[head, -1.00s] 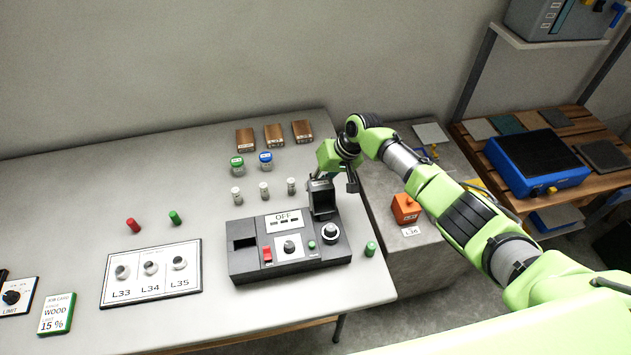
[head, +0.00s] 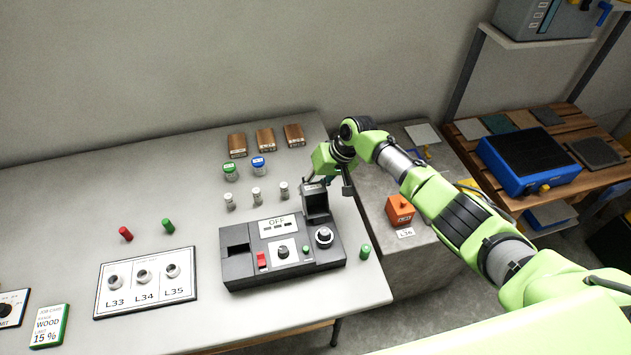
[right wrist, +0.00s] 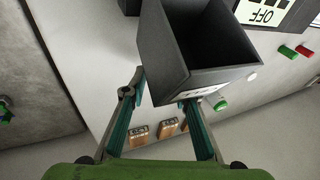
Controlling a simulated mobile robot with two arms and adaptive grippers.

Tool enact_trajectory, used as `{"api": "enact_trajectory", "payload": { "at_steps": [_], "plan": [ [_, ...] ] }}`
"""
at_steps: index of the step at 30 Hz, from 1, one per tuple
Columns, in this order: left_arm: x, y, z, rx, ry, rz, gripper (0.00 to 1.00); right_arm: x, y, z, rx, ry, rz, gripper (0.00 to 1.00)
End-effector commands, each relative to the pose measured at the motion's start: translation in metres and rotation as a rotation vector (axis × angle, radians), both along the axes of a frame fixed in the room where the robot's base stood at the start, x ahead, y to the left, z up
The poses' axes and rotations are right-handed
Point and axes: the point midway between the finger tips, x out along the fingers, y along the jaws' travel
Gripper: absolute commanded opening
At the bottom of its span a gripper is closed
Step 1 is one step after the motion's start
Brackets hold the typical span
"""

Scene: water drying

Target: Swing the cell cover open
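The dark grey meter (head: 285,268) lies on the bench with an OFF display, a red switch and knobs. The cell cover (head: 316,204), a dark hollow box shape with a pale label, stands up at its back right corner. In the right wrist view the cell cover (right wrist: 165,50) shows its hollow inside and the label on its near edge. My right gripper (head: 326,184) is open at the cover's back edge. In the right wrist view my right gripper (right wrist: 162,98) has its fingers apart, close to the cover's labelled end; contact is unclear. My left gripper is out of view.
Wooden blocks (head: 265,140), capped jars (head: 258,166) and small white-capped vials (head: 256,195) stand behind the meter. A green cylinder (head: 365,252) stands to its right. A board with knobs (head: 146,283) lies left. An orange block (head: 399,210) sits on a lower grey surface.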

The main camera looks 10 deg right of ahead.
Motion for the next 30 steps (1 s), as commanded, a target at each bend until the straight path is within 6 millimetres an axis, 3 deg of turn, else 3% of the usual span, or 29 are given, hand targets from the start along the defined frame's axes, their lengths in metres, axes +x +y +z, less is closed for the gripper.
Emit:
{"api": "enact_trajectory", "payload": {
  "at_steps": [1,5,18,24,30],
  "plan": [
    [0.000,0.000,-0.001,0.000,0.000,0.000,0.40,-0.012,0.003,-0.008,-0.003,0.027,0.015,0.31],
    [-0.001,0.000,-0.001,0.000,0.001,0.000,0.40,-0.013,-0.003,0.005,-0.003,0.024,0.014,0.31],
    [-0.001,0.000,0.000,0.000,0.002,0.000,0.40,-0.017,-0.045,0.089,-0.004,0.004,-0.003,0.31],
    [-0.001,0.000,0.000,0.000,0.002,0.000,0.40,-0.019,-0.050,0.103,0.000,0.002,-0.003,0.31],
    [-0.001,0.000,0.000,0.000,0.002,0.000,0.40,-0.019,-0.050,0.105,0.002,0.003,-0.004,0.31]
  ]
}}
